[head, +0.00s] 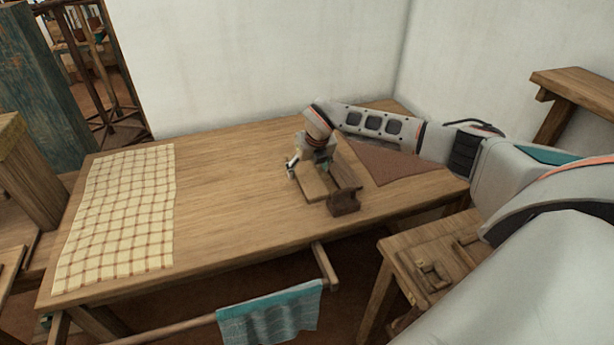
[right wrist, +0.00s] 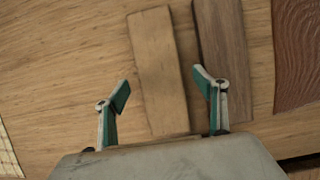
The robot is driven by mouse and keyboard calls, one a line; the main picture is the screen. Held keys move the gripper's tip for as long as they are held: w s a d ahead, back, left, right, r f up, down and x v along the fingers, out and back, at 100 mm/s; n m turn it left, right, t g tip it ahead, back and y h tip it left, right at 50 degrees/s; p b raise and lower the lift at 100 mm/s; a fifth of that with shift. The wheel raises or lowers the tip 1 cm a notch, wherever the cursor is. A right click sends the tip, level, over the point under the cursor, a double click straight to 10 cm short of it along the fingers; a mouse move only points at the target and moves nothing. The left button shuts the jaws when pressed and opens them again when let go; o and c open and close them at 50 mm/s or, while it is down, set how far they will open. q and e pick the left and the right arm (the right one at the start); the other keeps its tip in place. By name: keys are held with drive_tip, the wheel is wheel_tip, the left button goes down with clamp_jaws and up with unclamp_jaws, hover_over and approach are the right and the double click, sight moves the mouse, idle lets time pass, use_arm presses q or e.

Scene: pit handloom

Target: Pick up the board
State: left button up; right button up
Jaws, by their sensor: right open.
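A light wooden board (head: 313,185) lies on the wooden table (head: 230,190), near its middle right. It also shows in the right wrist view (right wrist: 158,65), running lengthwise away from the gripper. My right gripper (head: 308,170) is above the board, open and empty. In the right wrist view its two fingers (right wrist: 162,88) stand apart, with the board between them in the picture; I cannot tell the height gap. The board's far end in the head view is hidden by the gripper. My left gripper is not in view.
A darker wooden piece (head: 345,200) lies close along the board's right side, and shows in the right wrist view (right wrist: 222,50). A brown sheet (head: 395,163) lies farther right. A checked cloth (head: 120,215) covers the table's left end. Bare table lies between cloth and board.

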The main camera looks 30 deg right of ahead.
drive_tip(key=shift+x, duration=1.15)
drive_tip(key=c, duration=1.3)
drive_tip(key=shift+r, duration=0.1)
